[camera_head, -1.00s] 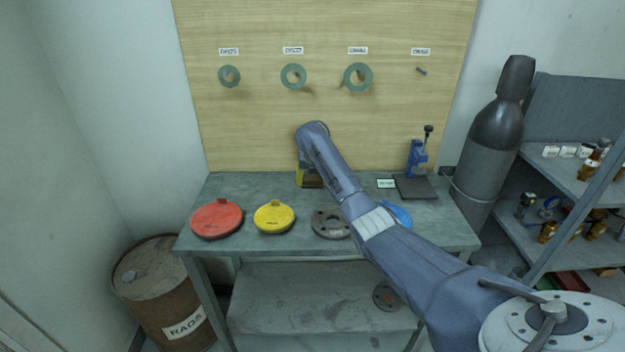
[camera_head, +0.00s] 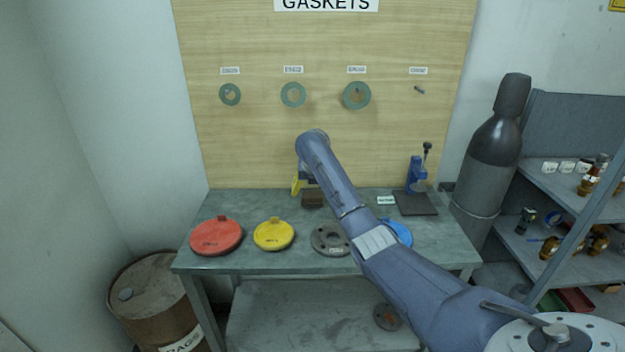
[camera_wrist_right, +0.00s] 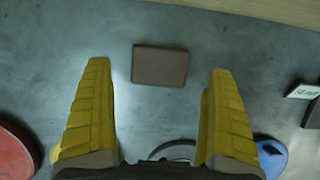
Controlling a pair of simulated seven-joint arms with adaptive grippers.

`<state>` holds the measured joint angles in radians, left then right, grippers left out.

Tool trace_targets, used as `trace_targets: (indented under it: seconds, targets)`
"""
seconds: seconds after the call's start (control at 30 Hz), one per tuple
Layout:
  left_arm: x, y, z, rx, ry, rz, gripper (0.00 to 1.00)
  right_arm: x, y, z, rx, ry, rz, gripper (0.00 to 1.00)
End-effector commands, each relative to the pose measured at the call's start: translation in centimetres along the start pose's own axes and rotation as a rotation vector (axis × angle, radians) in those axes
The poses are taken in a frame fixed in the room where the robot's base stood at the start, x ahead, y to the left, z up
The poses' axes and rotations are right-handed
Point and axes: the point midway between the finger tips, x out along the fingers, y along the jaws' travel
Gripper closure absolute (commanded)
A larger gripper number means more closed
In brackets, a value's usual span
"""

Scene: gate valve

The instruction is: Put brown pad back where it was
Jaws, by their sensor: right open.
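The brown pad (camera_head: 312,199) is a small, dark brown, flat block. It lies on the grey table toward the back, behind the grey flange. In the right wrist view the pad (camera_wrist_right: 160,66) lies flat, with bare tabletop around it. My right gripper (camera_head: 304,186) has yellow fingers and is above the pad, largely hidden behind its own arm in the head view. In the wrist view its fingers (camera_wrist_right: 161,72) are wide open, one to each side of the pad, with nothing held. My left gripper is not in view.
A red disc (camera_head: 216,238), a yellow disc (camera_head: 273,235), a grey flange (camera_head: 326,240) and a partly hidden blue disc (camera_head: 401,232) line the table front. A blue press stand (camera_head: 416,178) and dark plate (camera_head: 417,204) stand at back right. Gaskets hang on the wooden board (camera_head: 325,135).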

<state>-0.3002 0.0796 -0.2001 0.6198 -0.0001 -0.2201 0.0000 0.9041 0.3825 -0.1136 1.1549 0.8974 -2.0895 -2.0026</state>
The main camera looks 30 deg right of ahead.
Motion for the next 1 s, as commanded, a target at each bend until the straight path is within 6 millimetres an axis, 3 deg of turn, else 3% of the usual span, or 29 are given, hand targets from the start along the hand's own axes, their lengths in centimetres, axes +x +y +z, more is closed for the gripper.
trace_targets:
  seconds: [0.2,0.4,0.7,1.0]
  targets:
    - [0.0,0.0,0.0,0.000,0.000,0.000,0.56,-3.9,0.1,0.1,-0.001,-0.005,0.002,0.10]
    - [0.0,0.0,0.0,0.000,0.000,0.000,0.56,-6.4,0.1,0.0,-0.001,-0.002,0.002,0.10]
    - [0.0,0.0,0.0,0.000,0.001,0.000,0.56,-8.1,0.0,0.0,0.000,-0.001,0.001,0.10]
    - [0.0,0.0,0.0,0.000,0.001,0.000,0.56,-8.3,0.0,0.0,0.000,-0.001,0.000,0.10]
